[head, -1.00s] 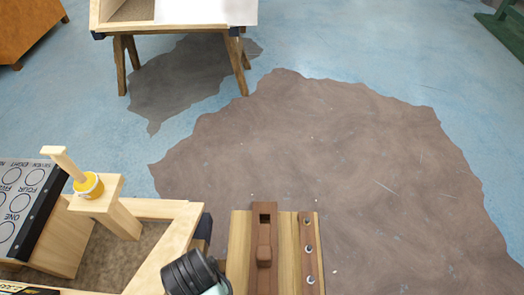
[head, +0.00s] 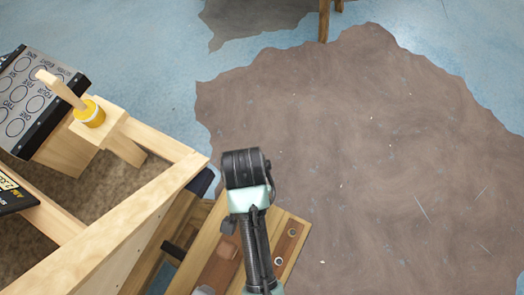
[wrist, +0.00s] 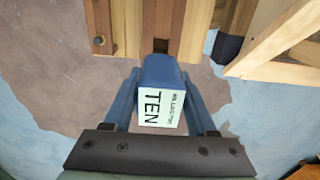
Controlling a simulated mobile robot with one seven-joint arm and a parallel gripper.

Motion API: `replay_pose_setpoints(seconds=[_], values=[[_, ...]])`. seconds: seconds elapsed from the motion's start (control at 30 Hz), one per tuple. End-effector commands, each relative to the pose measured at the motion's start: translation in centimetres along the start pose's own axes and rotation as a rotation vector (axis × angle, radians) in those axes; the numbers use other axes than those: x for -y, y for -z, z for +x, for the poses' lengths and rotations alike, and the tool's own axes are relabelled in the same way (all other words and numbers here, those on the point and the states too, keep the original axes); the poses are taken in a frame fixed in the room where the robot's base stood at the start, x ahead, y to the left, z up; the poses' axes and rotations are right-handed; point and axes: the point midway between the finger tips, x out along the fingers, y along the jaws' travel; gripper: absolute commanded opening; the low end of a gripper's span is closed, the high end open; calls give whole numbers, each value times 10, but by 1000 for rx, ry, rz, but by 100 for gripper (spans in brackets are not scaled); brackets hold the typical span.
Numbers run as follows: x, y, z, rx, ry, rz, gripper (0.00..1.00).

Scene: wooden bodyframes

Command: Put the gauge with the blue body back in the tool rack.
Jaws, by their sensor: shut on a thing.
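The gauge with the blue body (wrist: 158,72) is held between the two fingers of my gripper (wrist: 160,92) in the wrist view. A pale label on it reads TEN. Its far end is close to a brown wooden block with a dark slot (wrist: 160,30); I cannot tell whether they touch. In the head view my dark and pale green arm reaches over the same wooden boards, and the gauge and fingers cannot be made out there. A grey panel with number-labelled rings (head: 35,92) stands at the left on a wooden bench. I cannot tell which of these is the tool rack.
A wooden-framed bench (head: 125,225) with a raised edge fills the lower left. A trestle leg (head: 324,20) stands at the back. The floor at right is clear.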

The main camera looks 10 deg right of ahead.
Motion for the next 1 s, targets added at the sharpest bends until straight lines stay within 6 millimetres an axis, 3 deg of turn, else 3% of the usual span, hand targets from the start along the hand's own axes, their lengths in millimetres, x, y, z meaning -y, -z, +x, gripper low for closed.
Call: replay_pose_setpoints(seconds=[0.2, 0.6, 1.0], values=[[-1, -2, 39, 4, -2, -1, 0], [0, -1, 87, 2, -1, 0, 0], [0, -1, 94, 0, 0, 0, 0]])
